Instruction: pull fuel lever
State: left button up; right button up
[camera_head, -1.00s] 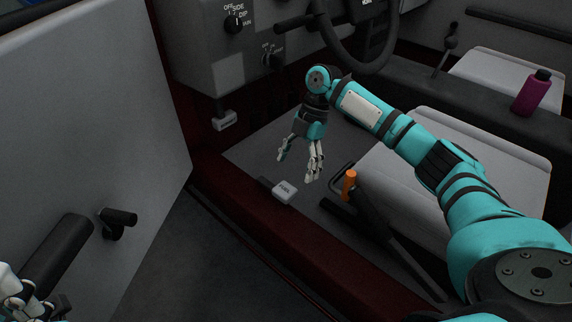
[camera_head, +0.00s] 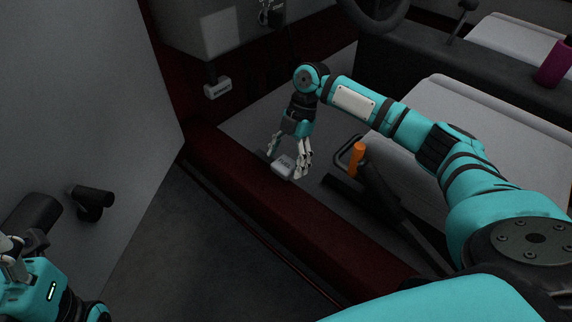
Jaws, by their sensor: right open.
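The fuel lever (camera_head: 283,168) is a small light grey tab marked FUEL on the car floor, just inside the dark red door sill. My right gripper (camera_head: 288,162) points down over it with its fingers apart, one on the left side of the lever and the others on its right. The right gripper is open; I cannot tell whether a finger touches the lever. My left gripper (camera_head: 14,262) is partly in view at the lower left edge, away from the lever; its fingers are cut off by the frame.
A black lever with an orange grip (camera_head: 357,160) stands right of the fuel lever, beside the light grey seat (camera_head: 450,125). Another grey labelled lever (camera_head: 217,88) hangs under the dash. The open door (camera_head: 85,100) fills the left. The sill (camera_head: 270,205) lies in front.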

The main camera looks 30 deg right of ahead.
jog(key=shift+a+f, duration=0.1)
jog(key=shift+f, duration=0.2)
